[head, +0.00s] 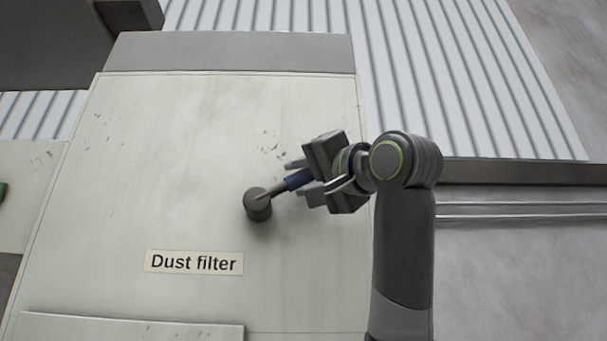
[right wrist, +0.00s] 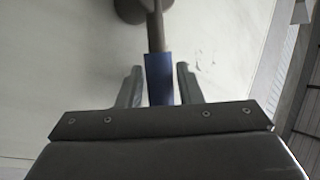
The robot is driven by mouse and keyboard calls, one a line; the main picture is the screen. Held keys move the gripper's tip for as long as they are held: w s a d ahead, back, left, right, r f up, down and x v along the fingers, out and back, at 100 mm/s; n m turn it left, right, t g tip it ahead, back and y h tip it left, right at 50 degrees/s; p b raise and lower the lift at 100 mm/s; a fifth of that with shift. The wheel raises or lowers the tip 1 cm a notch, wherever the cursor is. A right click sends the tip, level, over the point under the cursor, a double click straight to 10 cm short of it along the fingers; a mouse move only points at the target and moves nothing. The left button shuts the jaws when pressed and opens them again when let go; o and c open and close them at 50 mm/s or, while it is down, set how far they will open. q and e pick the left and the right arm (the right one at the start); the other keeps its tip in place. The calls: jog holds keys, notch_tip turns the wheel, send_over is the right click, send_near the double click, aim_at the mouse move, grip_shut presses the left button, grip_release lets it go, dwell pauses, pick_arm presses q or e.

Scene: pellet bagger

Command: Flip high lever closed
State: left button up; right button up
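The lever has a dark round hub (head: 258,208) on the pale panel, above the "Dust filter" label. Its thin rod runs up and right from the hub to a blue grip (head: 297,180). My right gripper (head: 300,178) reaches in from the right, with its fingers on either side of the blue grip. In the right wrist view, the blue grip (right wrist: 159,80) lies between the two fingers of the gripper (right wrist: 159,70), with a gap on each side, so the gripper is open around it. The gripper body hides the grip's outer end. My left gripper is not in view.
The "Dust filter" label (head: 194,262) is on the panel (head: 200,140) below the lever. A ribbed light wall (head: 480,80) stands behind and to the right. A dark box (head: 50,45) is at the upper left. The panel around the lever is clear.

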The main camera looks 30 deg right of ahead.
grip_shut()
jog(key=f+m+t+h+b, duration=0.1)
jog(key=f+m+h+b, duration=0.1)
jog(key=m+b, duration=0.2)
jog(key=f+m+t+h+b, duration=0.1)
jog(key=f+m+h+b, duration=0.1)
jog(key=b, duration=0.4)
jog(key=f+m+t+h+b, duration=0.1)
jog(key=f+m+h+b, duration=0.1)
jog(key=m+b, duration=0.4)
jog(key=shift+s+d+f+h, duration=0.25)
jog(key=shift+f+h, duration=0.1)
jog(key=shift+h, duration=0.55)
jog(key=m+h, duration=0.1)
jog(key=m+h+b, duration=0.1)
jog(key=m, duration=0.1)
jog(key=shift+w+a+f, duration=0.1)
jog(key=shift+w+f, duration=0.05)
jog(key=shift+f, duration=0.2)
jog(key=shift+w+a+f+m+g+h+b, duration=0.1)
jog(key=shift+f+m+g+h+b, duration=0.1)
jog(key=shift+m+h, duration=0.5)
jog(key=shift+a+f+m+g+h+b, duration=0.15)
jog(key=shift+m+h+b, duration=0.1)
jog(key=shift+m+h, duration=0.4)
jog(key=shift+w+d+f+m+g+h+b, duration=0.1)
jog(key=shift+f+m+g+h+b, duration=0.1)
jog(key=shift+m+h, duration=0.45)
jog(key=shift+m, duration=0.3)
grip_release()
